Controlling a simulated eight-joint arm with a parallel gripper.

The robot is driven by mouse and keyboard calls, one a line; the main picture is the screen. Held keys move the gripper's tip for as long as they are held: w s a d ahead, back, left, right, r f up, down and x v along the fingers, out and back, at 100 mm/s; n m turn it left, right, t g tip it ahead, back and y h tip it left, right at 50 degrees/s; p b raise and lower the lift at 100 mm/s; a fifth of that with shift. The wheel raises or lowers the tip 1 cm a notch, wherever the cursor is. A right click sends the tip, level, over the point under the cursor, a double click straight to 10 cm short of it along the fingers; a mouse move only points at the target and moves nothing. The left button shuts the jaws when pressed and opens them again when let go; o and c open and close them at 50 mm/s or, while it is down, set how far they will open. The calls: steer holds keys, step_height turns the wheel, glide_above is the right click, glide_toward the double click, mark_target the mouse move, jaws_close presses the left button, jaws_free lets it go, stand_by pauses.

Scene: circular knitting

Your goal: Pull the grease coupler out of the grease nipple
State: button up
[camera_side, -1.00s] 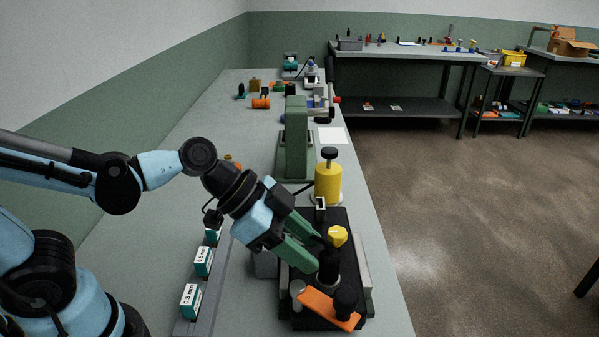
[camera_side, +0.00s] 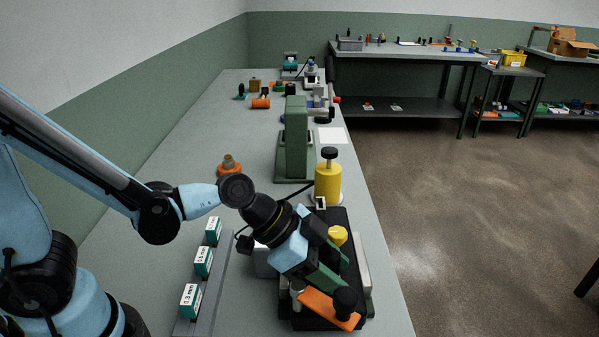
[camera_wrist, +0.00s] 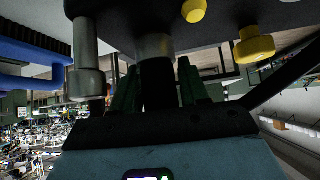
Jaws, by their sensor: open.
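A black cylinder (camera_wrist: 158,85), which looks like the grease coupler, shows in the wrist view against a metal collar (camera_wrist: 153,46). That collar may be the nipple, but I cannot tell for sure. My gripper (camera_side: 342,268) is down over the black fixture plate (camera_side: 310,320) in the side view. Its green fingers stand open on either side of the cylinder in the wrist view (camera_wrist: 158,92). Contact with it cannot be told. In the side view the fingers hide the cylinder.
An orange lever (camera_side: 328,308) with a black knob (camera_side: 346,300) lies at the fixture's front. A yellow knob (camera_side: 338,235) is behind my fingers. A yellow can (camera_side: 328,184) and green column (camera_side: 296,140) stand behind. Teal boxes (camera_side: 203,262) line a rail at left.

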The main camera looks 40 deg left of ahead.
mark_target(339, 254)
steer(key=shift+w+d+f, duration=0.25)
steer(key=shift+d+f, duration=0.05)
steer(key=shift+f, duration=0.15)
steer(key=shift+c, duration=0.3)
jaws_close()
steer(key=shift+r, duration=0.25)
steer(key=shift+r, duration=6.3)
